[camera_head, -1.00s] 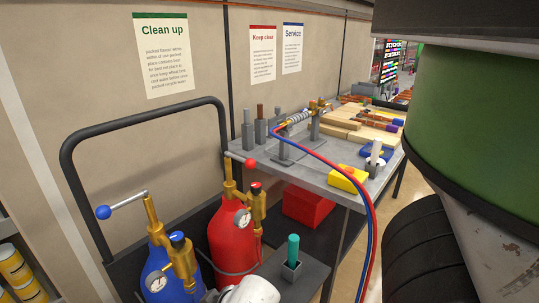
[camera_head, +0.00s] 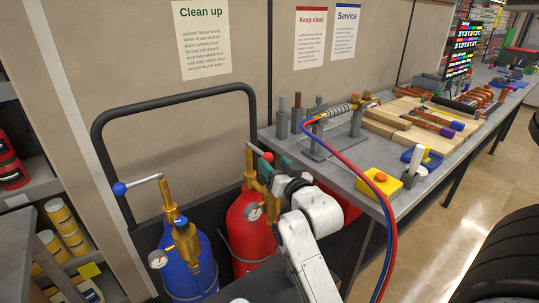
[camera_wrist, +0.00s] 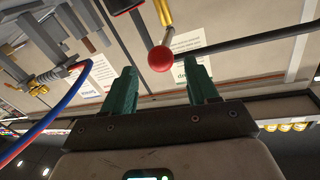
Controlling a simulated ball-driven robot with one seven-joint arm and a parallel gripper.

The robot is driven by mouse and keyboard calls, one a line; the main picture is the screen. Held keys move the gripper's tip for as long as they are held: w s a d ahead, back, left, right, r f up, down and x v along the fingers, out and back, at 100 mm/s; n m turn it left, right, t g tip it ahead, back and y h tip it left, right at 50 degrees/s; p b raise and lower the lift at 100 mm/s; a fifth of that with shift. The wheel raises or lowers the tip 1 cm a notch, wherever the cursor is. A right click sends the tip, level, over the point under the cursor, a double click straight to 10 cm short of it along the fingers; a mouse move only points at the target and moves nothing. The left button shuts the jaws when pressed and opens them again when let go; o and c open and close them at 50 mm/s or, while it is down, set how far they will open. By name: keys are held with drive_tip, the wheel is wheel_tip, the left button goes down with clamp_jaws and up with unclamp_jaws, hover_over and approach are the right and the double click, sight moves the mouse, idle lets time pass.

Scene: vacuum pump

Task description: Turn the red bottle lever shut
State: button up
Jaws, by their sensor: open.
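The red bottle (camera_head: 250,238) stands in a cart beside the blue bottle (camera_head: 188,262). Its brass valve carries a lever with a red ball end (camera_head: 268,157). My gripper (camera_head: 275,168) is at the top of the red bottle, close to the ball, and my white wrist hides part of the valve. In the wrist view, my gripper (camera_wrist: 161,75) is open, with two teal fingers apart. The red ball (camera_wrist: 161,58) shows between and just beyond the fingertips, with no visible contact. The lever's short rod runs up to the brass valve (camera_wrist: 163,12).
A black cart handle (camera_head: 175,98) arches behind the bottles. The blue bottle's lever has a blue ball (camera_head: 119,188). A workbench (camera_head: 400,195) with a yellow button box (camera_head: 379,185) stands to the right. Red and blue hoses (camera_head: 388,235) hang off its front.

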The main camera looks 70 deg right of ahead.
sight(270, 160)
drive_tip(key=shift+x, duration=2.3)
clamp_jaws()
